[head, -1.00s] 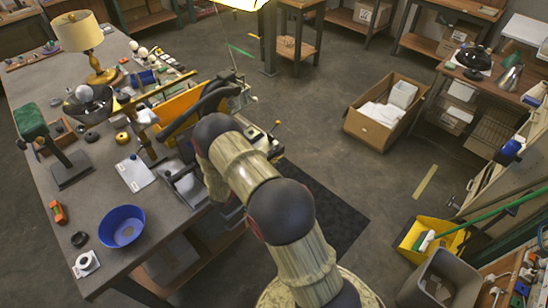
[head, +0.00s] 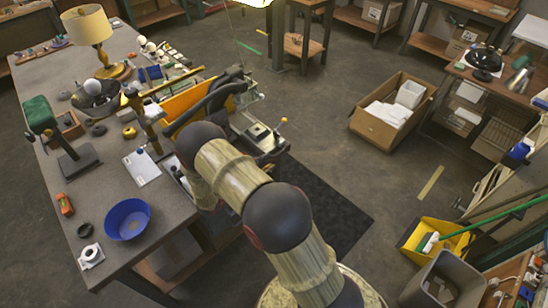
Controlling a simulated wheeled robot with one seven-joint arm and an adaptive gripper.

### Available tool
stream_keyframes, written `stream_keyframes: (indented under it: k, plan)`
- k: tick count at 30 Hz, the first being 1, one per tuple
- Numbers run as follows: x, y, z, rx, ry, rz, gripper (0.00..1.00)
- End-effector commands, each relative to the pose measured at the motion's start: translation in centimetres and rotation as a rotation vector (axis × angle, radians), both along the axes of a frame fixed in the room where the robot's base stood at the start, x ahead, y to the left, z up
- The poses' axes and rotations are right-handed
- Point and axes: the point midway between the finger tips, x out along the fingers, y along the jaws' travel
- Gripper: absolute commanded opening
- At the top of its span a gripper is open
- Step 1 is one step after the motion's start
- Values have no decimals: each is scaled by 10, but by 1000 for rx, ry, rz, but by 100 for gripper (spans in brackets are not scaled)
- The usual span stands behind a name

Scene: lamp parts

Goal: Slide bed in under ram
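A machine with a black curved arm (head: 212,97) and a yellow panel (head: 186,102) stands at the right edge of the workbench; it looks like the press, but I cannot make out its ram clearly. A flat grey plate with a small dark block (head: 258,131) lies at its right front and may be the bed. A lever with a yellow knob (head: 284,121) stands beside it. My arm crosses the front of the machine and hides part of it.
The workbench holds a blue bowl (head: 127,219), a white sheet (head: 141,167), a green-topped stand (head: 60,140), a dark bowl (head: 97,98) and a lamp (head: 88,28). A cardboard box (head: 391,108) and a yellow bin (head: 434,238) stand on the floor to the right.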

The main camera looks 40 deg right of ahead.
Motion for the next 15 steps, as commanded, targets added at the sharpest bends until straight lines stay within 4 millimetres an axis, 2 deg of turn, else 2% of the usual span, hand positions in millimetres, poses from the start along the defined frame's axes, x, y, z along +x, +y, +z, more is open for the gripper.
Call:
stream_keyframes:
  k: [1, 6, 15]
  plan:
    - [0, 11, 0, 0, -1, 3, 28]
    - [-1, 34, 0, 0, 0, 3, 28]
    - [-3, 45, 0, 0, 1, 0, 28]
